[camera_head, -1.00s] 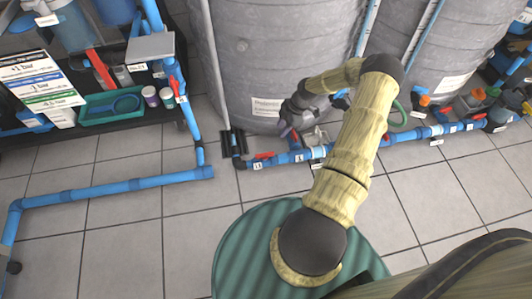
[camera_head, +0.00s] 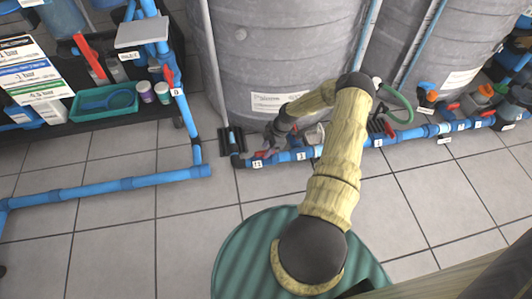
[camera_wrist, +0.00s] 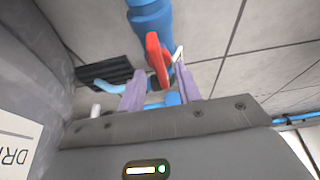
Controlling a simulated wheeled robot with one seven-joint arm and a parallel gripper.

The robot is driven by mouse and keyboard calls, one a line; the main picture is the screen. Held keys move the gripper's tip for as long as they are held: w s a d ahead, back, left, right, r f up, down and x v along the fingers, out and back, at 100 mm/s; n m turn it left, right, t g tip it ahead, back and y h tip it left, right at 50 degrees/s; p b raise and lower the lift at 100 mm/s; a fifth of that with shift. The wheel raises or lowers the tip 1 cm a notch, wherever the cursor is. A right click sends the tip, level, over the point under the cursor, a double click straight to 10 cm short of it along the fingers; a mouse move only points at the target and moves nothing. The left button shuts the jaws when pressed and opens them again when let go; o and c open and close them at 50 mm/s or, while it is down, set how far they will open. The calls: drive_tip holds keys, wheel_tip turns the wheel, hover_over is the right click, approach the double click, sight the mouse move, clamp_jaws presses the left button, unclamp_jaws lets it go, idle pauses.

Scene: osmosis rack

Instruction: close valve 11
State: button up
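The low blue pipe with a tag that seems to read 11 (camera_head: 257,164) runs along the floor in front of the grey tank. In the wrist view, a red valve handle (camera_wrist: 157,58) sits on the blue pipe (camera_wrist: 150,16), just beyond and between my fingertips. My gripper (camera_wrist: 160,82) has its two purple fingers spread apart, with the right fingertip close to the handle. I cannot tell whether it touches. In the head view my gripper (camera_head: 272,146) is low at the pipe, by the tag, and hides most of the handle.
Large grey tanks (camera_head: 285,50) stand right behind the pipe. More tagged valves, one with an orange part (camera_head: 427,86), line the pipe to the right. A black bench with a green tray (camera_head: 104,103) is at left. The tiled floor (camera_head: 130,230) in front is mostly clear.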

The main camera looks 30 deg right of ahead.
drive_tip(key=shift+x, duration=0.8)
clamp_jaws()
